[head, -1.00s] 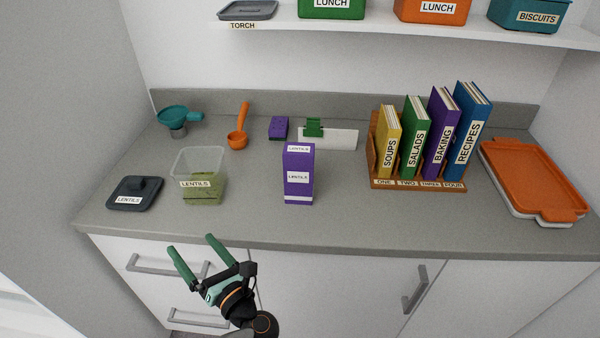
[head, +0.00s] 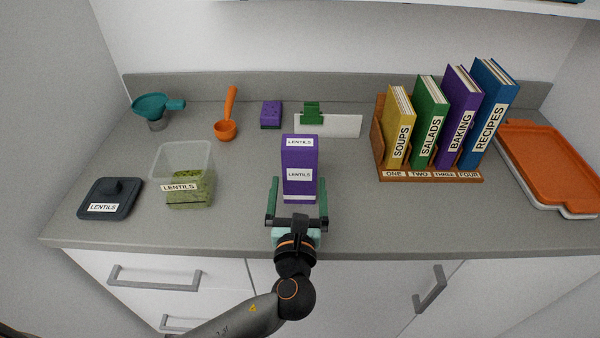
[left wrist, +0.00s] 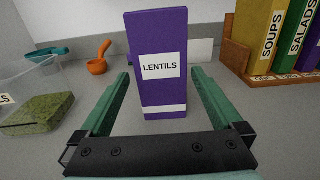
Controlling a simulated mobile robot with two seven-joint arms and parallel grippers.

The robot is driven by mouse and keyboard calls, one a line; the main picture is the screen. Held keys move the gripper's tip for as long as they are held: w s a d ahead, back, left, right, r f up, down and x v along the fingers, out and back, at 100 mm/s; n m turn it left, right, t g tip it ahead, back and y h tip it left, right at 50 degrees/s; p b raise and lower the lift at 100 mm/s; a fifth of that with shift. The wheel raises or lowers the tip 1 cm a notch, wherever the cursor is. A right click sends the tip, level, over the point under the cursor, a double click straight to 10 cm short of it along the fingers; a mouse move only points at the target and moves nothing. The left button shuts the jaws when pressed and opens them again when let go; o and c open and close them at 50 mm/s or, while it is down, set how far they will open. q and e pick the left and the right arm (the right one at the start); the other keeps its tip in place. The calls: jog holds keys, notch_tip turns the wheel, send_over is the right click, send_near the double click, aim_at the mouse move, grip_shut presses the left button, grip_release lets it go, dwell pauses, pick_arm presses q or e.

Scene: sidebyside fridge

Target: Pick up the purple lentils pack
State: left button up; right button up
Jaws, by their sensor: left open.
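The purple lentils pack (head: 300,158) stands upright on the grey counter, with white "LENTILS" labels. My left gripper (head: 297,193) is open at the pack's near side, one green finger to its left and one to its right. In the left wrist view the pack (left wrist: 160,90) stands centred ahead between the fingers (left wrist: 160,90), with a gap visible on both sides. The fingers do not close on it. My right gripper is in neither view.
An open clear lentils tub (head: 180,160) and its dark lid (head: 110,196) are to the left. An orange scoop (head: 226,128), purple sponge (head: 271,112) and green clip (head: 312,112) lie behind. Books in a wooden rack (head: 440,178) and an orange tray (head: 548,160) are to the right.

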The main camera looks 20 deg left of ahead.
pick_arm(q)
jog(key=x, duration=0.2)
jog(key=shift+w+b, duration=0.3)
jog(key=shift+b, duration=0.05)
jog(key=b+x, duration=0.2)
jog(key=x, duration=0.2)
jog(key=shift+w, duration=0.2)
jog(key=shift+w+a+r, duration=0.1)
jog(key=shift+w+r, duration=0.05)
jog(key=shift+w, duration=0.1)
jog(key=shift+c, duration=0.2)
jog(key=c, duration=1.2)
